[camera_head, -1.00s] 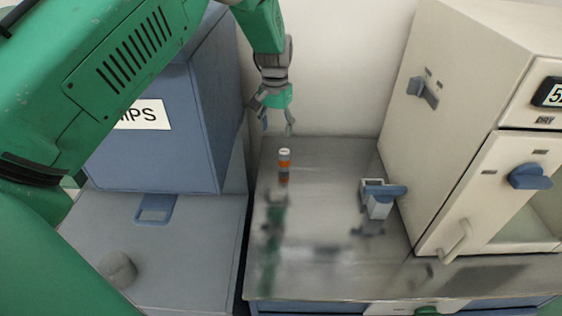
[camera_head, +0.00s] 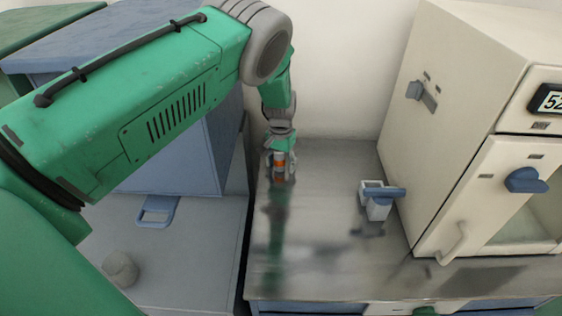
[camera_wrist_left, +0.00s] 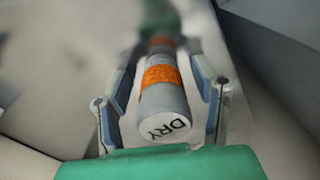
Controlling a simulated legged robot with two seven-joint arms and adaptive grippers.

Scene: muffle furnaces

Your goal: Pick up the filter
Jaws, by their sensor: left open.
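The filter looks to be the small grey-white cylinder (camera_head: 280,163) with an orange band, standing upright on the steel bench at the back. In the left wrist view the cylinder (camera_wrist_left: 163,108) shows a white cap end marked "DRY". My left gripper (camera_head: 281,172) has come down over it from above. In the left wrist view the fingers of my left gripper (camera_wrist_left: 166,95) are open, one on each side of the cylinder, with small gaps visible.
A cream furnace (camera_head: 450,120) stands on the right of the steel bench (camera_head: 320,240). A white and blue holder (camera_head: 377,203) sits on the bench before it. A blue cabinet (camera_head: 170,150) and a grey knob (camera_head: 120,268) are at left.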

